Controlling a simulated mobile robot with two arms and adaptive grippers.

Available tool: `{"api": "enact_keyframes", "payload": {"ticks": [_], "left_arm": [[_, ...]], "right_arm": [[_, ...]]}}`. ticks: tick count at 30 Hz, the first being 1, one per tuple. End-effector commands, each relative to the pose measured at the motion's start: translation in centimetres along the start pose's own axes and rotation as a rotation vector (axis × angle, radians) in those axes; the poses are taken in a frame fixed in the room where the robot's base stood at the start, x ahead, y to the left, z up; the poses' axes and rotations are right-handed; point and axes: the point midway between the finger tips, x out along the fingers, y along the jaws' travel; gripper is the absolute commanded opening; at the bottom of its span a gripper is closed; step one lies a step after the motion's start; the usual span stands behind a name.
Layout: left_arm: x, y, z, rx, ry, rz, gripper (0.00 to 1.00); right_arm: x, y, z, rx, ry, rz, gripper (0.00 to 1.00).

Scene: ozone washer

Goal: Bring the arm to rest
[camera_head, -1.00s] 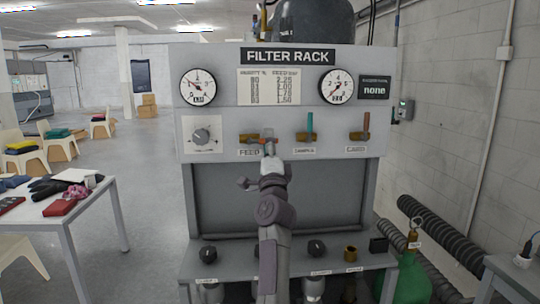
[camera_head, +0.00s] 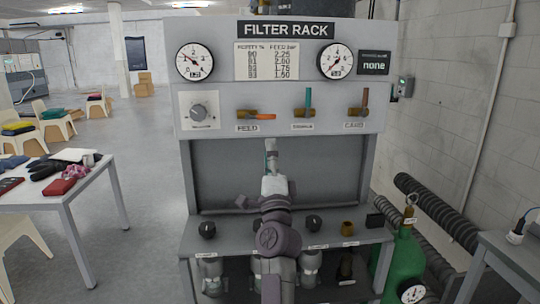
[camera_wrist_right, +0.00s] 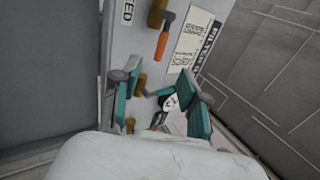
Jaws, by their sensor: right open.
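My right gripper (camera_head: 270,150) is in front of the grey recessed panel of the filter rack, below the feed valve. In the right wrist view its two teal fingers stand apart with nothing held between them (camera_wrist_right: 160,97). The feed valve's orange handle (camera_head: 263,116) lies sideways, pointing right, clear of the gripper. The handle also shows in the right wrist view (camera_wrist_right: 162,46), above the fingers. My left gripper is in neither view.
The sample valve's teal handle (camera_head: 308,99) and another valve with a brown handle (camera_head: 364,98) are upright. Knobs line the lower shelf (camera_head: 225,228). A white table (camera_head: 100,175) stands left, a green cylinder (camera_head: 405,268) right. Floor between table and rack is clear.

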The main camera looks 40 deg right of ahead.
Motion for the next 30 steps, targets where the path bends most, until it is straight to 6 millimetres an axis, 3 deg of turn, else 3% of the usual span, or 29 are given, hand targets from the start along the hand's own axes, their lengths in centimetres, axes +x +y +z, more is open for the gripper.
{"api": "enact_keyframes", "payload": {"ticks": [10, 14, 17, 22, 27, 30], "left_arm": [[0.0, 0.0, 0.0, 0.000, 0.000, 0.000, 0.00], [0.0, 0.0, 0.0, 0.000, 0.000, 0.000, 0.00], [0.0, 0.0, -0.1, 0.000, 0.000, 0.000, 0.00], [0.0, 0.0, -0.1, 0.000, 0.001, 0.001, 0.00], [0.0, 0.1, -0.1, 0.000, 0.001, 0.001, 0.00], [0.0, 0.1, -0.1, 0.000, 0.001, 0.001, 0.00]], "right_arm": [[-0.3, 0.4, 0.4, -0.023, -0.021, 0.014, 0.44], [-3.1, 2.9, 2.9, -0.175, -0.166, 0.102, 0.44], [-7.8, 6.4, 5.9, -0.376, -0.368, 0.217, 0.44], [-18.9, 12.4, 9.1, -0.717, -0.757, 0.410, 0.44], [-31.4, 16.1, 8.9, -0.986, -1.147, 0.567, 0.44], [-37.8, 16.8, 7.7, -1.100, -1.353, 0.635, 0.44]]}}
